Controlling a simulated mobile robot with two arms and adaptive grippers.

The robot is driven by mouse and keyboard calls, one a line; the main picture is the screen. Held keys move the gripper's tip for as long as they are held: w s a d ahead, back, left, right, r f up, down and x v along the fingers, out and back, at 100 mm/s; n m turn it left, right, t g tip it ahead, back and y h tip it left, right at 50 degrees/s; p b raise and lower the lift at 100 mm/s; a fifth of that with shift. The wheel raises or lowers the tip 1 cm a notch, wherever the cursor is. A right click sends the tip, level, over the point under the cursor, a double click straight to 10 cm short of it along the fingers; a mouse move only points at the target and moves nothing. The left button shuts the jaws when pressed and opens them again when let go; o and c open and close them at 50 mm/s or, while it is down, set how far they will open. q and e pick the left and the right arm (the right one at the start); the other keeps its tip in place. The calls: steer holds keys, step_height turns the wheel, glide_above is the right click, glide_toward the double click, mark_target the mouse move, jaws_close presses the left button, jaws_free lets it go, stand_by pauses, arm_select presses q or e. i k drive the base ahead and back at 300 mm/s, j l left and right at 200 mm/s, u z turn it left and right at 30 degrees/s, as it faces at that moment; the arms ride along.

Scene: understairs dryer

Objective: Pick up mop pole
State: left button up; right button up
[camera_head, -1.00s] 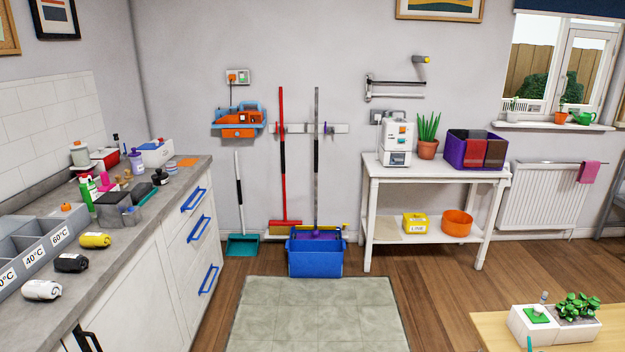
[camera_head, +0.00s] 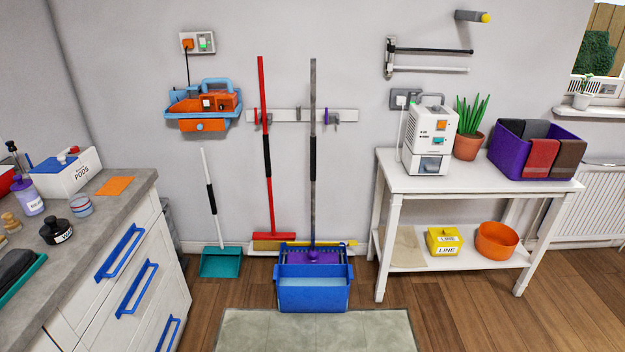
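The mop pole (camera_head: 313,110) is a thin grey shaft with a black grip. It stands upright in front of the wall rack (camera_head: 290,115), close to a rack clip with a purple part. Its lower end meets a purple mop head (camera_head: 313,257) at the blue bucket (camera_head: 312,294) on the floor. I cannot tell whether the clip holds the pole. Neither of my grippers shows in the head view.
A red broom (camera_head: 266,150) stands left of the mop, and a teal dustpan (camera_head: 220,262) with a white handle is further left. A counter (camera_head: 120,215) bounds the left, and a white table (camera_head: 384,230) the right. A mat (camera_head: 315,333) lies in front of the bucket.

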mark_target(312, 252)
steer(key=i+j, duration=0.2)
steer(key=i, duration=0.3)
steer(key=i+j+z, duration=0.1)
steer(key=i, duration=0.35)
steer(key=i+j, duration=0.25)
steer(key=i, duration=0.25)
steer(key=z, duration=0.05)
